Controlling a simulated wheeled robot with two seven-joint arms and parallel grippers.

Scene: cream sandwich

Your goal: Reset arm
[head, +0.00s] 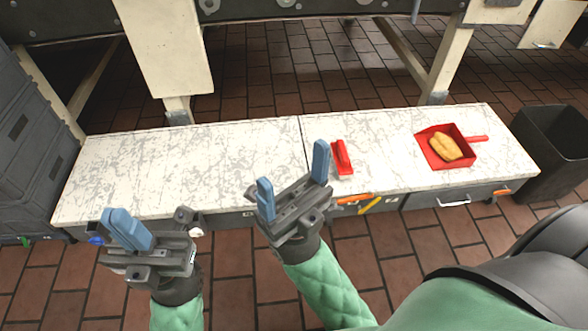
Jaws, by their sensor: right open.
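My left gripper (119,212) is in front of the left part of the white worktop. Its two blue fingers are close together, and nothing shows between them. My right gripper (293,167) is further right, in front of the worktop's middle. Its blue fingers are spread wide and it is empty. Both grippers point away from me, and neither visibly holds an object.
The speckled worktop (200,165) is bare on its left. A red tool (342,157) lies near the middle. A red scoop-like tray (464,160) holds golden bread (446,146) on the right. A dark bin (555,150) stands at the right end, grey crates (35,150) at the left.

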